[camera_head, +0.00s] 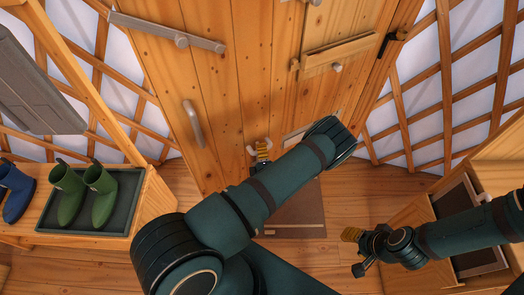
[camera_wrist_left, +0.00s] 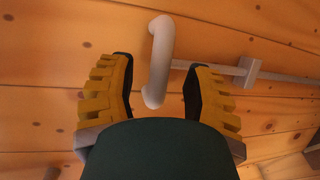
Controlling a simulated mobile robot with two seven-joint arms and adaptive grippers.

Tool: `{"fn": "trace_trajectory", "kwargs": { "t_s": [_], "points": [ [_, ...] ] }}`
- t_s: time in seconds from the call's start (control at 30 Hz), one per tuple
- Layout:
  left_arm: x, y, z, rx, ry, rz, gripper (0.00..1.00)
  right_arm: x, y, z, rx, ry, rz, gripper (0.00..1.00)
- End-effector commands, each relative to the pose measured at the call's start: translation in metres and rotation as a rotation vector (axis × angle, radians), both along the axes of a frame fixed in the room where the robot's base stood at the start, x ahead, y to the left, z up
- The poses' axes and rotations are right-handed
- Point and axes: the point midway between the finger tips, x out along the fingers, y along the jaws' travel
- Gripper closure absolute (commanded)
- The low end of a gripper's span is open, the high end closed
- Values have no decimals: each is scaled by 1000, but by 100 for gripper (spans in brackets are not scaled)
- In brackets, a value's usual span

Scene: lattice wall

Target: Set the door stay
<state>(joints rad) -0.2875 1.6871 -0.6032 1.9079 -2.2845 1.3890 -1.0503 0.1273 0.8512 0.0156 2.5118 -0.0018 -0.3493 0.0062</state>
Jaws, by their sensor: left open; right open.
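In the left wrist view a pale grey rounded handle (camera_wrist_left: 160,58) lies on the wooden door, with a thin rod (camera_wrist_left: 205,66) running right from it through a small bracket (camera_wrist_left: 247,71). This looks like the door stay. My left gripper (camera_wrist_left: 160,98) is open, with its yellow fingers on either side of the handle; I cannot tell whether they touch it. In the head view my left gripper (camera_head: 262,150) is low at the door (camera_head: 225,90), and my left arm hides much of that area. My right gripper (camera_head: 353,236) is open and empty at the lower right, away from the door.
The door also bears a grey pull handle (camera_head: 193,122), a long grey bar (camera_head: 168,32) and a wooden latch (camera_head: 340,54). Green boots (camera_head: 98,192) stand in a dark tray (camera_head: 118,222) on the left bench. A wooden cabinet (camera_head: 410,210) stands at right.

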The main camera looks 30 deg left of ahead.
Motion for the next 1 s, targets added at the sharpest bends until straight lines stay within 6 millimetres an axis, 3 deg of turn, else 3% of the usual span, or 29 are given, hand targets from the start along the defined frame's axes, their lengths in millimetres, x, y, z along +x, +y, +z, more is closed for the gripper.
{"fn": "trace_trajectory", "kwargs": {
  "t_s": [0.2, 0.53, 0.6, 0.7, 1.0],
  "points": [
    [14, 11, -3, 0, 0, 0, 50, -1, 0, -3, 0, 2, 2, 53],
    [16, 13, -4, 0, 0, 0, 47, -1, 0, -3, 0, 2, 2, 53],
    [16, 13, -4, 0, 0, 0, 72, -1, 0, -3, 0, 2, 2, 53],
    [16, 13, -4, 0, 0, 0, 100, -1, 0, -3, 0, 2, 2, 53],
    [16, 12, -2, 0, 0, -1, 100, -1, 0, -2, 0, 2, 2, 53]
  ]
}}
